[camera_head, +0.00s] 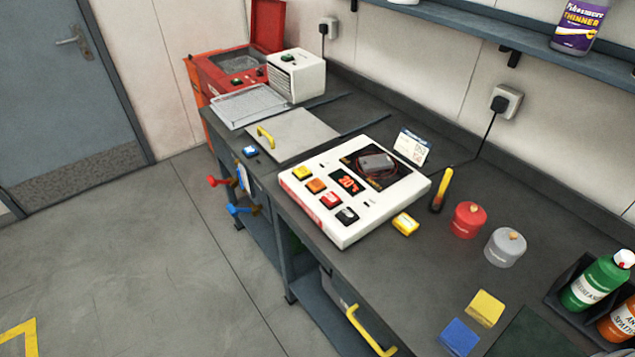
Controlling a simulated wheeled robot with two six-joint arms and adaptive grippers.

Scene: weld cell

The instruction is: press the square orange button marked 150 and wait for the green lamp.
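A white hotplate-like device (375,222) sits on the dark bench. A square orange button (316,186) is on its left panel, between a yellow button (302,173) and a red button (331,199). A black button (347,216) is nearest the front. The markings on the buttons are too small to read. A display (348,182) beside them glows red and seems to read 20 °C. I see no lit green lamp. A grey part with a dark red cord (374,163) lies on the black plate. Neither of my grippers is in view.
A yellow block (405,224), a yellow-black handled tool (441,190), a red canister (468,220) and a grey canister (505,247) stand right of the device. A small card (412,147) stands behind it. Red (218,181) and blue (240,210) handles jut from the bench front.

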